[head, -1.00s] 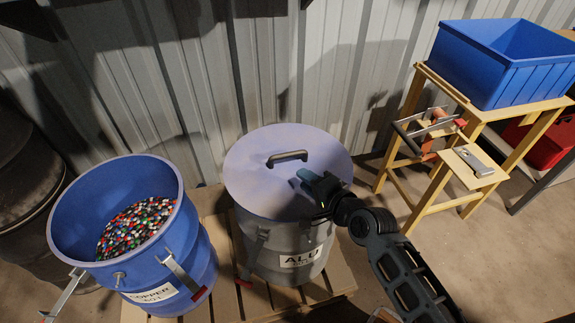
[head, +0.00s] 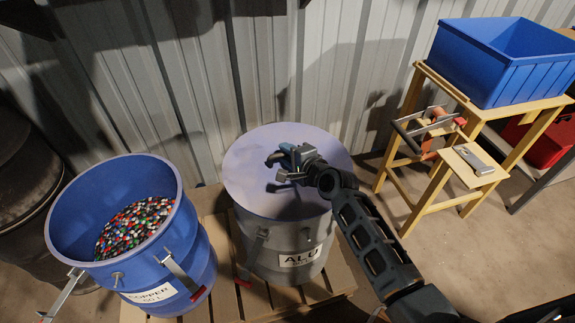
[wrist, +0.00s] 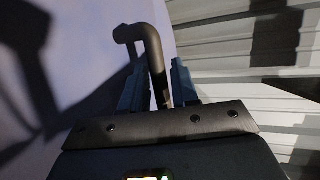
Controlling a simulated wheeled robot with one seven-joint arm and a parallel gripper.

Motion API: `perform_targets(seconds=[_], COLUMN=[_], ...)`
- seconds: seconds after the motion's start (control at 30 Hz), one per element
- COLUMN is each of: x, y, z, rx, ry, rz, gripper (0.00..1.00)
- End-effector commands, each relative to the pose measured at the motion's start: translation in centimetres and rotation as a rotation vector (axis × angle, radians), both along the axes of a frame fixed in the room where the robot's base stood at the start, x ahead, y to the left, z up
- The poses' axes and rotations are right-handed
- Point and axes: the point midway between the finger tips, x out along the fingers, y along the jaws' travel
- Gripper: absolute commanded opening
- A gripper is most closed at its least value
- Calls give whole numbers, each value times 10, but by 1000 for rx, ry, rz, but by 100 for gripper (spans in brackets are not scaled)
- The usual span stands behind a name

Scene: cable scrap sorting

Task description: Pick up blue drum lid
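The pale blue drum lid (head: 240,178) lies flat on the grey drum (head: 270,249) marked ALU. Its dark bent handle (wrist: 153,52) shows in the wrist view. My gripper (head: 286,158) is low over the middle of the lid and hides most of the handle in the head view. In the wrist view the blue fingers of my gripper (wrist: 160,82) stand on either side of the handle bar. The fingers are close to the bar, and I cannot tell whether they press on it. The lid shows no lift or tilt.
An open blue drum (head: 70,240) with coloured granules stands on the pallet (head: 318,290) at the left. A wooden stand (head: 408,225) holds a blue bin (head: 500,85) at the right. The corrugated wall (head: 190,90) is close behind.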

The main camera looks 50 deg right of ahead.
Motion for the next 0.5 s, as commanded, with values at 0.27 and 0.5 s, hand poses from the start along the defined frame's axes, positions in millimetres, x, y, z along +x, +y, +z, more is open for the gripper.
perform_targets(seconds=[0.27, 0.5], x=[2, 2], y=[-1, -1], z=[-1, -1], rx=[0, 0], ry=[1, 1], rz=[0, 0], gripper=[28, 5])
